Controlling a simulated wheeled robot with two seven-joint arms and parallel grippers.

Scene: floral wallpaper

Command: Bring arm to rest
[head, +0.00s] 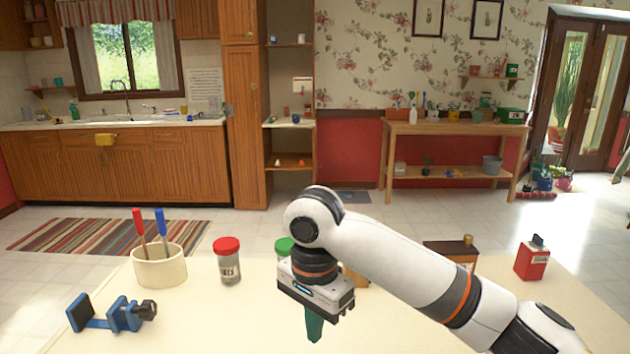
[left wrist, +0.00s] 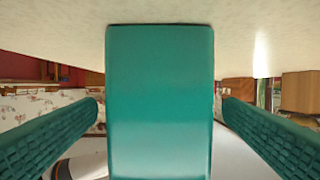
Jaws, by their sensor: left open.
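My right arm comes in from the right in the head view and bends down over the cream table (head: 200,325). My right gripper (head: 314,326) points down at the table's middle. Only one dark teal finger shows clearly, so its opening is unclear. My left arm is not in the head view. In the left wrist view my left gripper (left wrist: 160,125) is open, its two ribbed teal fingers wide apart at the left and right edges. A smooth teal shape fills the middle between them; I cannot tell what it is.
On the table stand a cream crock (head: 160,268) with red and blue handled tools, a red-lidded jar (head: 228,265), a blue clamp (head: 122,315) and a red container (head: 532,262). A green-lidded jar (head: 284,245) and a brown box (head: 450,248) are partly behind my right arm.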

